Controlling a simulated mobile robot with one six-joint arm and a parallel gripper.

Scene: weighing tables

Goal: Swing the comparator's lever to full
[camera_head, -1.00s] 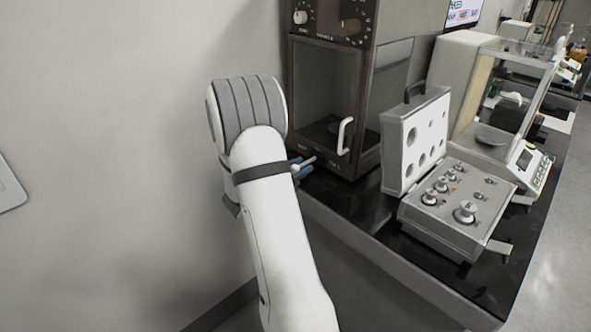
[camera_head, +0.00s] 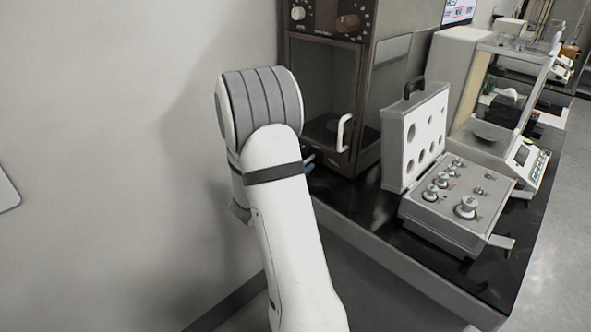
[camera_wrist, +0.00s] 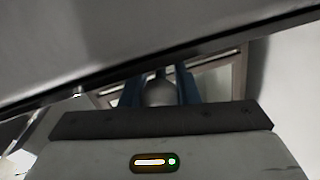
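The comparator (camera_head: 359,90) is the tall brown cabinet with a glass door and a pale door handle, standing on the black-topped table at the wall. Its lever sits low on the front, and in the head view my forearm hides it. In the wrist view my two blue fingers (camera_wrist: 160,88) stand close on either side of the lever's rounded grey knob (camera_wrist: 160,93), with no clear gap. The lever's angle cannot be read.
A grey weight case (camera_head: 455,205) with its lid raised stands right of the comparator. A glass-sided balance (camera_head: 500,110) is behind it. The bare wall (camera_head: 110,120) is close on my arm's left. The black table top (camera_head: 375,215) is clear in front of the cabinet.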

